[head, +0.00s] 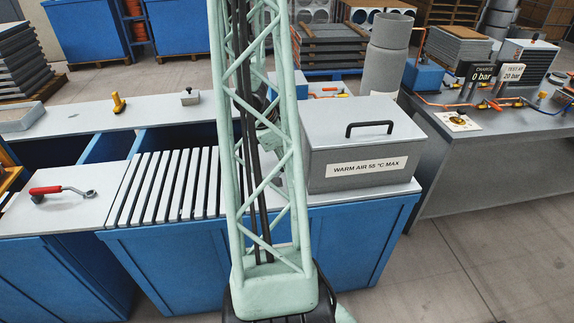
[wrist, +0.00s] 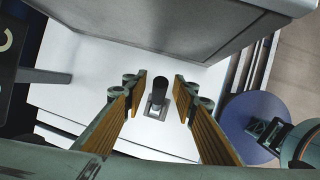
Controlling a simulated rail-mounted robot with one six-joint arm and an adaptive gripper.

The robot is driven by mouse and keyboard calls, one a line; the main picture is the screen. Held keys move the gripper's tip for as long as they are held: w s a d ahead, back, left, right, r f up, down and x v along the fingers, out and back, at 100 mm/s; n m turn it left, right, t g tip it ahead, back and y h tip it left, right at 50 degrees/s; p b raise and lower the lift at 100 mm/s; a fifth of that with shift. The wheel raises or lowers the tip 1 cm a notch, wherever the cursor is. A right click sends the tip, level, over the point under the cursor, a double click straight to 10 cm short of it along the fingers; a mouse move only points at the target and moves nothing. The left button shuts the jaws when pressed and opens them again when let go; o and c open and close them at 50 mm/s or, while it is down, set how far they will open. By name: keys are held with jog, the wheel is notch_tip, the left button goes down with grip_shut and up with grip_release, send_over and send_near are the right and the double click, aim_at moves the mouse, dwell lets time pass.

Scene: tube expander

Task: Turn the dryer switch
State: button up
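The dryer is a grey box (head: 362,148) with a black handle on its lid and a "WARM AIR 55 °C MAX" label on its front. Its grey side also shows at the top of the wrist view (wrist: 175,25). A small switch with a black lever (wrist: 160,88) stands on a grey plate on the white top beside the box. My gripper (wrist: 160,80) is open, its two ribbed fingers on either side of the lever with gaps on both sides. Contact is not visible. In the head view my lattice arm hides the switch and most of the gripper.
A slatted rack (head: 165,187) lies left of the arm. A red-handled tool (head: 62,190) lies on the left worktop. Behind the dryer stands a grey cylinder (head: 385,58). A grey bench (head: 490,135) with gauges and hoses is at the right.

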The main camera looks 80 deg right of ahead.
jog(key=shift+r, duration=0.15)
jog(key=v, duration=1.1)
jog(key=shift+r, duration=0.3)
dwell(0.4)
jog(key=shift+w+a, duration=0.1)
jog(key=shift+a, duration=0.05)
dwell(0.3)
dwell(0.4)
